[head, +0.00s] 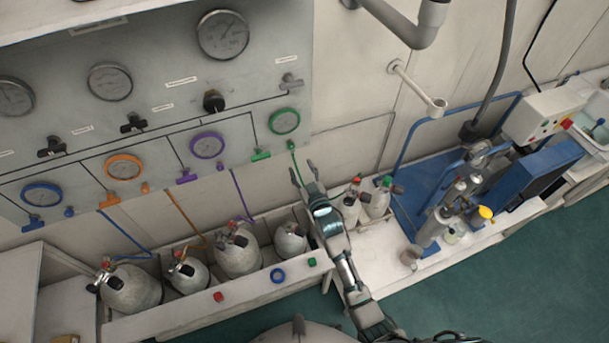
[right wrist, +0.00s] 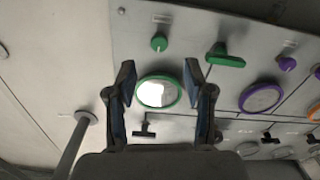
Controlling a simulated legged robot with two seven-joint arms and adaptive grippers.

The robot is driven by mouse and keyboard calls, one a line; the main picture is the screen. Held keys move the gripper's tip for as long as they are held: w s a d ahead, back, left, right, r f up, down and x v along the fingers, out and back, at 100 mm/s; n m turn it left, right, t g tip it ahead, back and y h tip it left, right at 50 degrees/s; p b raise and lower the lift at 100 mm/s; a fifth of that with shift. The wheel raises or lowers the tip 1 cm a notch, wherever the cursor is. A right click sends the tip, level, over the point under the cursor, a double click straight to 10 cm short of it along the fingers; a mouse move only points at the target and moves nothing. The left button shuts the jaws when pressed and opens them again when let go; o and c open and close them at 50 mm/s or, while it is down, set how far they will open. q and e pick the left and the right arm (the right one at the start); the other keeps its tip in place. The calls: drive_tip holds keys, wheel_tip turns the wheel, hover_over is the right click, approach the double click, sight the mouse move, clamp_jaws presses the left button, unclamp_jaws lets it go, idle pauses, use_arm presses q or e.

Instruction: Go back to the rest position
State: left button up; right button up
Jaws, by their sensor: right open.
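My right gripper (head: 303,172) is open, with nothing between its fingers. It is raised in front of the wall, just below the green-rimmed gauge (head: 284,121) at the right end of the grey panel (head: 140,75). In the right wrist view my right gripper (right wrist: 159,80) has its two fingers spread, with the green-rimmed gauge (right wrist: 160,92) seen between them. The green lever handle (right wrist: 225,57) and green knob (right wrist: 159,42) are near the fingertips in the picture, apart from them. My left gripper is in neither view.
Several grey cylinders (head: 130,289) stand in a white trough below the panel. Smaller bottles (head: 377,200) stand right of my right arm. A blue frame (head: 405,180) with equipment is further right. A pipe (head: 417,88) sticks out from the wall. Green floor (head: 470,280) is open in front.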

drive_tip(key=v, duration=0.2)
drive_tip(key=shift+s+f, duration=0.1)
drive_tip(key=shift+s, duration=0.2)
